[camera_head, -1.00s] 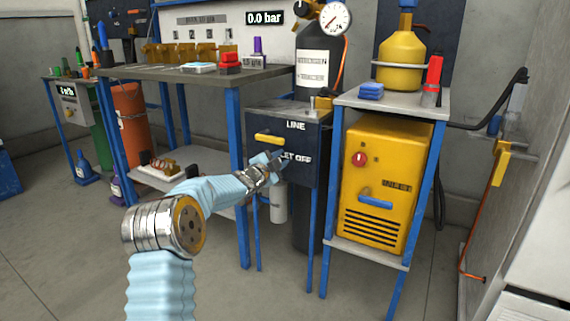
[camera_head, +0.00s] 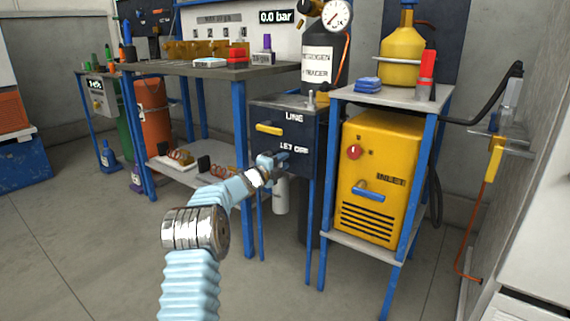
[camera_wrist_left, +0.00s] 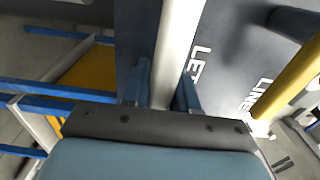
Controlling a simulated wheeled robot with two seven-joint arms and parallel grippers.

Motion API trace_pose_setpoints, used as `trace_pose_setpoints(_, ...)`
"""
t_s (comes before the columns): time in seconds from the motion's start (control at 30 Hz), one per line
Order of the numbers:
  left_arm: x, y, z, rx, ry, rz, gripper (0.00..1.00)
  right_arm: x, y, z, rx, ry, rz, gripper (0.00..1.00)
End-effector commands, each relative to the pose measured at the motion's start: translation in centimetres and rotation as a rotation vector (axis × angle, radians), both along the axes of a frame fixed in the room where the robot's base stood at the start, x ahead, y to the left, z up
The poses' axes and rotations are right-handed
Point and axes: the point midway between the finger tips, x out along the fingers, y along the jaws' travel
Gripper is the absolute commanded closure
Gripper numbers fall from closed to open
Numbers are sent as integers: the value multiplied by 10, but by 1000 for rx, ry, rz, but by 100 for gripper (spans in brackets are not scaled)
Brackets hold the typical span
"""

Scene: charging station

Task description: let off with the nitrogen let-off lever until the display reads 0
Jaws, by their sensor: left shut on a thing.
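The dark control box (camera_head: 262,145) carries a yellow lever (camera_head: 268,129) beside the word LINE, and the words LET OFF below. My left gripper (camera_head: 275,160) is at the lower part of its front, by LET OFF. In the left wrist view, my left gripper (camera_wrist_left: 164,95) is shut on a pale grey bar, the let-off lever (camera_wrist_left: 180,40), which runs between its two fingers. The lever is mostly hidden by the gripper in the head view. My right gripper is not in view.
A yellow cabinet (camera_head: 378,215) on a blue-legged stand is close to the right of the box. A workbench (camera_head: 185,70) is to the left. A dark nitrogen cylinder (camera_head: 318,45) with a round gauge (camera_head: 337,14) stands behind. The floor in front is clear.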

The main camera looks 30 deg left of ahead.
Motion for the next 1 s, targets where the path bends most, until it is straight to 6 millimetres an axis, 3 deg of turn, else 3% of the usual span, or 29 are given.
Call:
trace_pose_setpoints(0.4,0,1,-3,12,3,-1,100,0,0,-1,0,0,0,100)
trace_pose_setpoints(0.43,0,1,-3,12,4,-1,69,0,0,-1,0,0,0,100)
trace_pose_setpoints(0.57,0,1,-2,11,3,-1,51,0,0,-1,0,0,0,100)
trace_pose_setpoints(0.87,-2,1,-1,9,1,0,51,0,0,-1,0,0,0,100)
trace_pose_setpoints(1.0,-15,3,-1,7,0,1,51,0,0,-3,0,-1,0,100)
